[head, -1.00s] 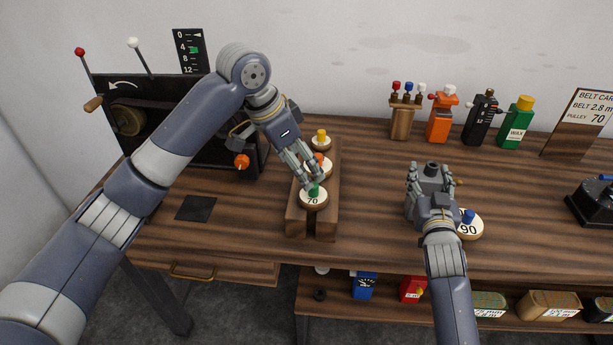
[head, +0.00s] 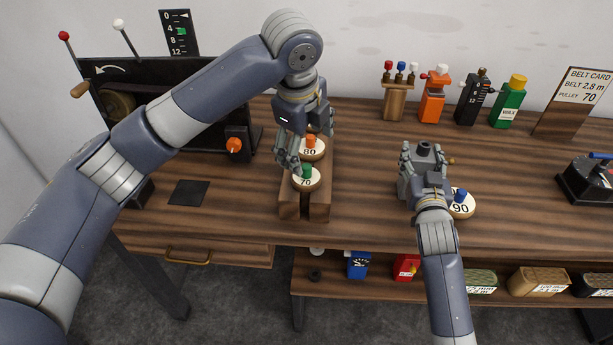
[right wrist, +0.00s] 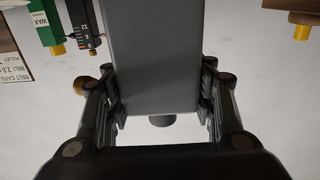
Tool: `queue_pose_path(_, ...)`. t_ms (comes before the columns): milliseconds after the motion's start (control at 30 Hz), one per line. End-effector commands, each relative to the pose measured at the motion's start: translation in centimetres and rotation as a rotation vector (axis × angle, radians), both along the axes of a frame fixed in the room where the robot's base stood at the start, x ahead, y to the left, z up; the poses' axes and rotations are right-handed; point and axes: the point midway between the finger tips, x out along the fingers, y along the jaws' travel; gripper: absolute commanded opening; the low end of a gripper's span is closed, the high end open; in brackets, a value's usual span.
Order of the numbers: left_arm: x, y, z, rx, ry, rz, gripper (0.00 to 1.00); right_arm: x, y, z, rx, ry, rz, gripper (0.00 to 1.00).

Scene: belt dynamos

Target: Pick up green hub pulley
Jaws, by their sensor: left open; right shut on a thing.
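The green hub pulley (head: 307,183) is a pale disc marked 70 with a green hub. It sits at the front end of a wooden rack (head: 319,207). My left gripper (head: 290,168) is open and points down just left of and behind the green hub; contact cannot be told. The orange hub pulley (head: 312,150), marked 80, sits behind it, partly covered by my left gripper. My right gripper (head: 424,175) is shut on a grey block with a dark round top. This grey block (right wrist: 155,60) shows between the fingers in the right wrist view.
A blue hub pulley (head: 463,207) marked 90 lies right beside my right gripper. A dark machine with levers (head: 150,120) stands left. Bottles and holders (head: 433,100) line the back. A belt card (head: 580,100) reads pulley 70. The bench between rack and right gripper is clear.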

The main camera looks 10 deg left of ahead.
Motion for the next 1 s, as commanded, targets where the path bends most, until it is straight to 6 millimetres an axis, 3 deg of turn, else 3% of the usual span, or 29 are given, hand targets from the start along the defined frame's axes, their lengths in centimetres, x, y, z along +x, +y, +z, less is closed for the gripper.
queue_pose_path(200,-0.2,-0.6,0.1,0.221,-0.040,-0.361,0.79,0.0,0.0,-0.1,0.000,0.003,0.000,0.07)
queue_pose_path(400,-0.2,-0.7,0.2,0.357,-0.046,-0.578,0.79,0.0,0.0,-0.1,0.000,0.003,-0.001,0.07)
queue_pose_path(567,-0.2,-0.7,-0.1,0.403,-0.042,-0.648,0.79,0.0,0.0,-0.2,0.000,0.003,-0.001,0.07)
queue_pose_path(1000,2.1,0.2,-5.9,0.408,-0.042,-0.656,0.79,0.0,0.0,-0.1,0.000,0.003,-0.001,0.07)
